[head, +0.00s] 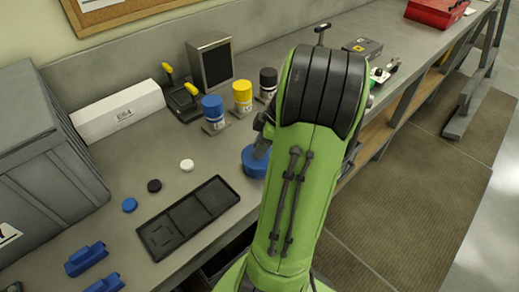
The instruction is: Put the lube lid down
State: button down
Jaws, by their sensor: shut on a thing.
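My gripper (262,152) shows only in part beside the green arm, which covers much of it. It is shut on a round blue lid (252,165), which I take to be the lube lid. The lid is at the front part of the grey bench, right of the black tray. Its right side is hidden by my arm. I cannot tell whether the lid touches the bench or is held just above it.
A black compartment tray (188,217) lies left of the lid. Small white (187,165), black (154,186) and blue (130,205) discs lie behind it. Blue (213,112), yellow (243,97) and black (267,84) bottles stand behind the lid. Blue blocks (86,259) lie front left.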

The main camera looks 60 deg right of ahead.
notch_tip(320, 180, up, 9)
jog(key=p, duration=0.3)
jog(key=w+f+b, duration=0.1)
jog(key=w+f, duration=0.2)
jog(key=w, duration=0.8)
jog(key=f+b, duration=0.1)
jog(key=f, duration=0.4)
jog(key=f+b, duration=0.2)
jog(key=f, duration=0.2)
jog(key=shift+w+d+f, duration=0.1)
jog(key=shift+d+f, duration=0.1)
jog(key=shift+f, duration=0.3)
jog(key=shift+f, duration=0.25)
jog(key=c, duration=1)
grip_release()
jog(key=shift+o, duration=0.2)
jog(key=shift+r, duration=0.15)
